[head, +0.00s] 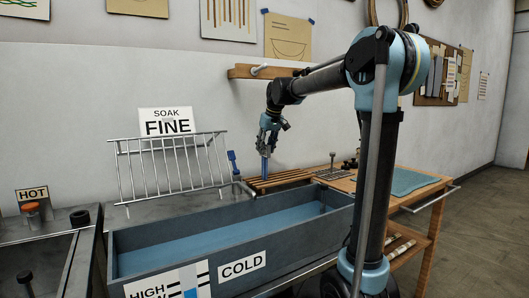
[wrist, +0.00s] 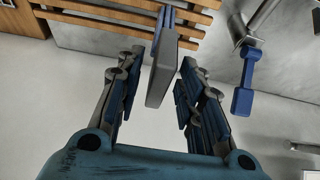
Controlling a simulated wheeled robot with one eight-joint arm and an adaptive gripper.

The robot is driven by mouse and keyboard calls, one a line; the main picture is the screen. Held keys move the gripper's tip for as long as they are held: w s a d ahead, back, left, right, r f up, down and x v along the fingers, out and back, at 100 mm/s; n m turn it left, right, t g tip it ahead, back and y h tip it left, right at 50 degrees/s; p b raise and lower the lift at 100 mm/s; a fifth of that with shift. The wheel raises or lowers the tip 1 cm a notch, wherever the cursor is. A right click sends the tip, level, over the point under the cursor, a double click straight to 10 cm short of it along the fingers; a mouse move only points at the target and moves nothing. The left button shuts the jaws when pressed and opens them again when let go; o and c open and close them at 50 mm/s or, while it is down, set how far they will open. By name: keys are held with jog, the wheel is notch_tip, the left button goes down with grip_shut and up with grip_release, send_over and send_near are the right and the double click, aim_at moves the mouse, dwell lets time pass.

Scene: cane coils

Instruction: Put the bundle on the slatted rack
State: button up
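The slatted rack (head: 285,179) is a row of light wooden slats behind the right end of the trough. Its slats (wrist: 92,18) cross the top of the wrist view. My gripper (head: 264,177) points down at the rack's left end. In the wrist view my gripper (wrist: 163,55) is open, its two blue-padded fingers apart. A grey bar with blue strips (wrist: 163,65) shows between the fingers, with a small gap on each side. Its far end overlaps the slats; I cannot tell whether it touches them. I cannot make out anything that is clearly the bundle.
A grey trough (head: 130,258) with blue water, signed COLD, stands in front. A metal wire rack (head: 170,165) is behind it. A blue-handled part (head: 233,162) stands beside it and shows in the wrist view (wrist: 244,85). A wooden bench (head: 425,195) with a green mat is right.

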jog(key=v, duration=1)
jog(key=shift+s+r, duration=0.15)
jog(key=shift+r, duration=0.15)
jog(key=shift+d, duration=0.1)
